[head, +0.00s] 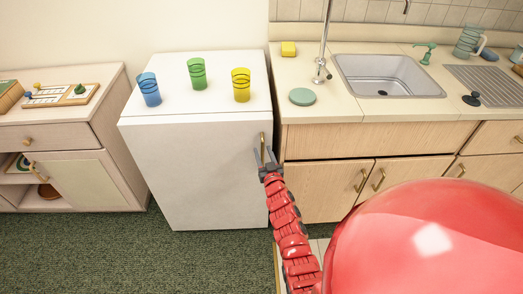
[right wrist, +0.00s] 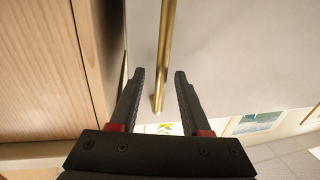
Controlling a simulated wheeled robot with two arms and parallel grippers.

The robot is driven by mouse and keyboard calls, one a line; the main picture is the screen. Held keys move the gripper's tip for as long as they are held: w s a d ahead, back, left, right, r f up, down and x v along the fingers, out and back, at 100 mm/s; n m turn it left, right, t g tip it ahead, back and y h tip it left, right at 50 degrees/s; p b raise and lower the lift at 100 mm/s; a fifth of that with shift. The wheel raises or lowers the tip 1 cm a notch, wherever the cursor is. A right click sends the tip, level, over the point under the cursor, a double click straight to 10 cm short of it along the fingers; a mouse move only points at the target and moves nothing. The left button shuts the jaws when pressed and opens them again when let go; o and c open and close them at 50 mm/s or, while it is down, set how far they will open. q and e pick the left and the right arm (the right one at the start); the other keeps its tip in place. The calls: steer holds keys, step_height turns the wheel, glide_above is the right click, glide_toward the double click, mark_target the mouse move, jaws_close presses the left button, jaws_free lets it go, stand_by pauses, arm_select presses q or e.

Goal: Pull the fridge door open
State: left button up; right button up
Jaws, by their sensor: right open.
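The white fridge (head: 195,165) stands between the wooden dresser and the kitchen counter, and its door looks shut. Its brass vertical handle (head: 262,146) is near the door's right edge. In the right wrist view the handle (right wrist: 164,60) runs down from the top, its end lying between the fingertips. My right gripper (head: 264,158) is open at the handle, with a finger on each side of it; it also shows in the right wrist view (right wrist: 158,75). I see a gap between each finger and the bar. My left gripper is not in view.
Blue (head: 149,89), green (head: 197,73) and yellow (head: 241,84) cups stand on the fridge top. The counter cabinets (head: 325,190) stand close to the right of the handle. Green carpet (head: 150,250) in front of the fridge is clear.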

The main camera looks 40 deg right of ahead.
steer(key=shift+w+d, duration=0.1)
steer(key=shift+w, duration=0.35)
steer(key=shift+w+r, duration=0.2)
steer(key=shift+r, duration=0.1)
steer(key=shift+c, duration=0.2)
steer(key=shift+s, duration=0.1)
jaws_close()
stand_by(0.7)
